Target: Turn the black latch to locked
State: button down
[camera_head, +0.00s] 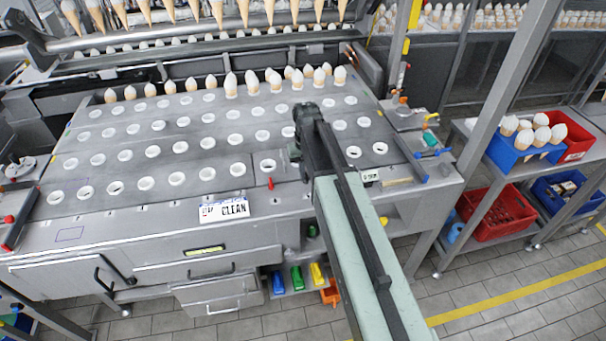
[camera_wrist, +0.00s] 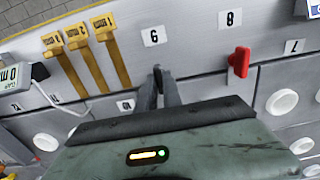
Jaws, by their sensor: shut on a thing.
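My gripper (camera_wrist: 165,90) reaches down to the grey machine front in the wrist view. In the head view my arm covers the latch and the fingertips.
A red latch (camera_wrist: 238,62) is right of my gripper, and it also shows in the head view (camera_head: 270,183). White cone rings (camera_head: 237,169) fill the machine top (camera_head: 215,155). A "CLEAN" sign (camera_head: 224,209) lies at its front edge.

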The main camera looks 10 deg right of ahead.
aim_at(306, 176)
jog(key=shift+s, duration=0.15)
jog(key=c, duration=1.5)
grip_release()
jog(key=shift+r, duration=0.1)
notch_tip(306, 176, up, 8)
jog(key=p, duration=0.8)
jog(key=shift+f, duration=0.2)
